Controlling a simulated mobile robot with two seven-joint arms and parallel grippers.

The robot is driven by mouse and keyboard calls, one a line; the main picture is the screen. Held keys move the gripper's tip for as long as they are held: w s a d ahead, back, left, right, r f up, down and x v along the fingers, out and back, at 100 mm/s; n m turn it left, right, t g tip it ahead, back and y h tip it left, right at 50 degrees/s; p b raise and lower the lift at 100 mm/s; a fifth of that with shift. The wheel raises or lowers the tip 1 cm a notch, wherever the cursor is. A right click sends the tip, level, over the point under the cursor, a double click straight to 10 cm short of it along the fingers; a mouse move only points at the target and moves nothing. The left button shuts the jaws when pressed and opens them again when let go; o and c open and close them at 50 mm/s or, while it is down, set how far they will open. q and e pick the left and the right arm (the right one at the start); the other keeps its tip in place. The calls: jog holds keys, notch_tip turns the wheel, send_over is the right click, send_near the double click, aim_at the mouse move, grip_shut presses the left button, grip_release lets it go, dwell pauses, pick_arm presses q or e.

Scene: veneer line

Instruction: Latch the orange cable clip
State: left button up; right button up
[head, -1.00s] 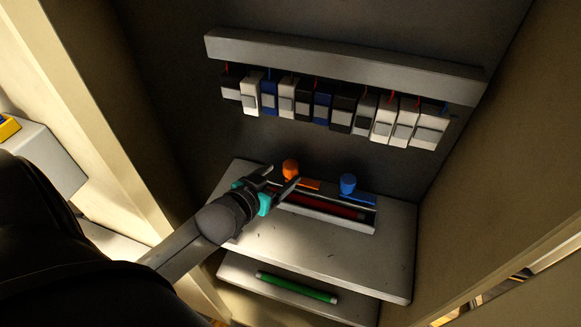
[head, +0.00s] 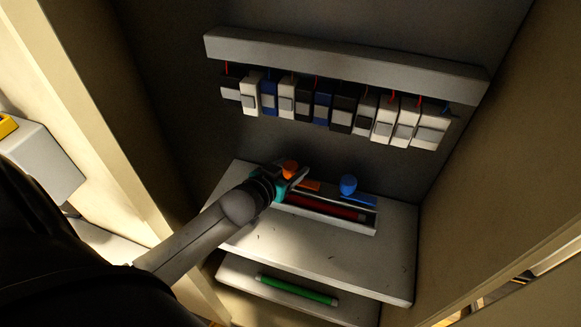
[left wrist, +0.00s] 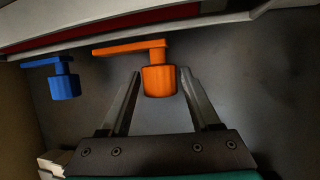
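The orange cable clip (head: 309,185) has a flat lever and a round knob at the back of the shelf. In the left wrist view the orange clip (left wrist: 160,80) shows its knob between my fingertips. My left gripper (head: 291,172) is open, with one finger on each side of the knob. In the left wrist view the left gripper (left wrist: 160,72) shows dark gaps beside the knob, so it is not shut on it. The blue clip (head: 348,185) stands to the right; it also shows in the left wrist view (left wrist: 64,85). My right gripper is not in view.
A pale trough (head: 350,227) holds a red cable (head: 325,207) in front of the clips. A row of modules (head: 320,105) hangs on the back wall. A green rod (head: 296,289) lies on the lower shelf. The upper shelf's front (head: 340,262) is clear.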

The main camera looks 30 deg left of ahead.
pick_arm(q)
grip_shut()
dwell(1.1)
